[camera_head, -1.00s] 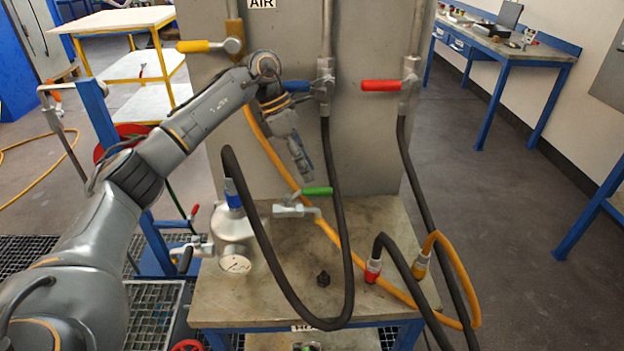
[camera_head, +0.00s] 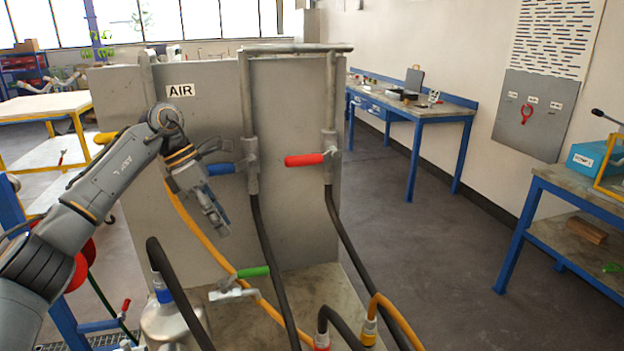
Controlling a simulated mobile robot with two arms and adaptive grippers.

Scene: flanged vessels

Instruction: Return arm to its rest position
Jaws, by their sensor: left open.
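My left arm comes in from the left, and my left gripper (camera_head: 214,218) hangs downward in front of the grey panel (camera_head: 290,215). It holds nothing that I can see, and its fingers point down, above and left of the green-handled valve (camera_head: 252,272). The blue valve handle (camera_head: 222,169) is just right of the gripper's wrist. The red valve handle (camera_head: 304,160) is farther right and clear of the arm. The yellow handle (camera_head: 104,138) is partly hidden behind the arm. My right gripper does not show.
Black hoses (camera_head: 270,255) and a yellow hose (camera_head: 188,215) run down the panel to the stand's top (camera_head: 320,285). A metal vessel (camera_head: 172,325) stands at lower left. Blue workbenches (camera_head: 425,115) are at right, with free floor (camera_head: 410,240) between.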

